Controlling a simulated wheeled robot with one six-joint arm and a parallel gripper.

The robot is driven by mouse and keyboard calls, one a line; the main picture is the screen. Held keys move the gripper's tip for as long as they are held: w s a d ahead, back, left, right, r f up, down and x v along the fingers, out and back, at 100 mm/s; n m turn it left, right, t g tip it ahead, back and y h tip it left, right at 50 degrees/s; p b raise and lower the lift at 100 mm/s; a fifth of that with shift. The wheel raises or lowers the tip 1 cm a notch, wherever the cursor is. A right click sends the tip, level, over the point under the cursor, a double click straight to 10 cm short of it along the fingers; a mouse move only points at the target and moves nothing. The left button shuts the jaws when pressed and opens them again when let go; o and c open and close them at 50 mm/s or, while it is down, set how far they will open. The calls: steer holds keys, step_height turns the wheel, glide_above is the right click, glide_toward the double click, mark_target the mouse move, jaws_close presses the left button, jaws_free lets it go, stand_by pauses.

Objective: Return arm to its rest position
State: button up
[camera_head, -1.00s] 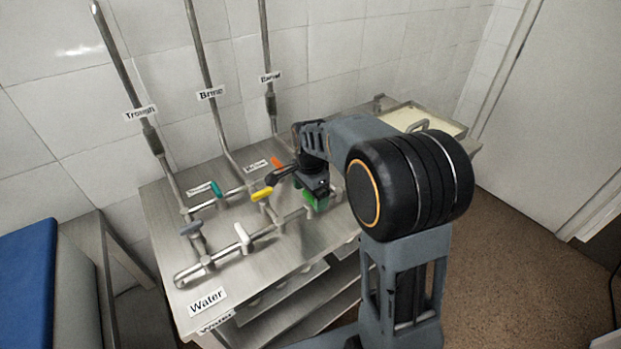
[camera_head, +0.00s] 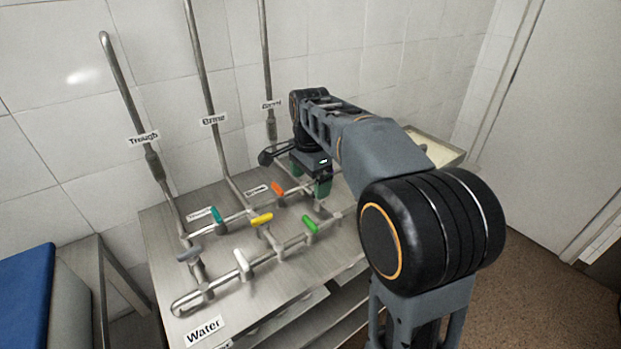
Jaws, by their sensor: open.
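My gripper (camera_head: 308,176) is open and empty, raised above the back right part of the steel pipe table, with my arm reaching in from the right. It is partly hidden by its own body and wrist. Below it, apart from the fingers, are the valve handles: green (camera_head: 310,224), yellow (camera_head: 261,219), orange (camera_head: 278,188), teal (camera_head: 216,215), white (camera_head: 242,260) and grey (camera_head: 190,254).
The steel table (camera_head: 160,225) carries the pipework, with upright pipes labelled Trough (camera_head: 144,138) and others along the tiled wall. A tray (camera_head: 440,152) stands at back right, partly behind my arm. A blue surface (camera_head: 28,290) is at left. Open floor (camera_head: 520,265) lies right.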

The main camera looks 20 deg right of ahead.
stand_by(0.3)
steer(key=s+f+n+t, duration=0.1)
steer(key=s+f+n, duration=0.3)
steer(key=s+n, duration=0.3)
steer(key=s+f+n+t, duration=0.2)
steer(key=s+f+n, duration=0.1)
steer(key=s+n, duration=0.4)
steer(key=shift+s+f+n+t, duration=0.3)
steer(key=shift+s+f+n, duration=0.1)
steer(key=shift+s, duration=1.2)
